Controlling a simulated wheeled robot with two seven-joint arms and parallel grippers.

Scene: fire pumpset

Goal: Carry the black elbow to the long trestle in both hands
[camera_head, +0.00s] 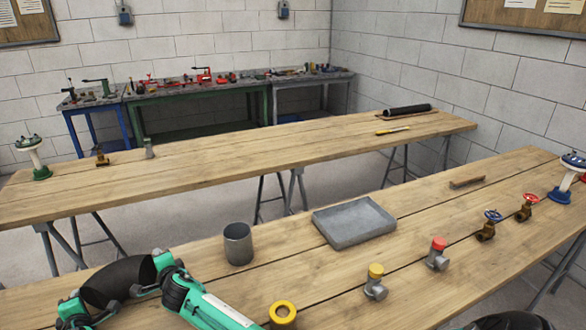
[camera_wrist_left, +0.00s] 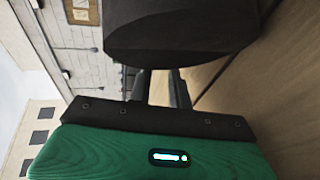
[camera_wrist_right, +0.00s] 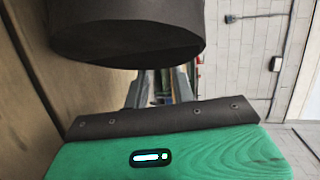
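The black elbow (camera_head: 112,282) is a thick, dark curved pipe at the lower left of the head view, over the near wooden table. It fills the top of the left wrist view (camera_wrist_left: 180,28) and the right wrist view (camera_wrist_right: 125,30). My left gripper (camera_head: 76,303) is at its left end and my right gripper (camera_head: 150,290) at its right end. Both appear shut on the elbow, with their fingertips hidden behind it in the wrist views. The far long wooden trestle (camera_head: 210,165) stands across the room; a near long table (camera_head: 420,250) is in front.
On the near table are a grey cup (camera_head: 238,244), a grey tray (camera_head: 353,222) and several valves and capped fittings. The far trestle bears a black cylinder (camera_head: 407,111), a yellow level (camera_head: 393,130) and small fittings at left; its middle is clear. Tool benches line the back wall.

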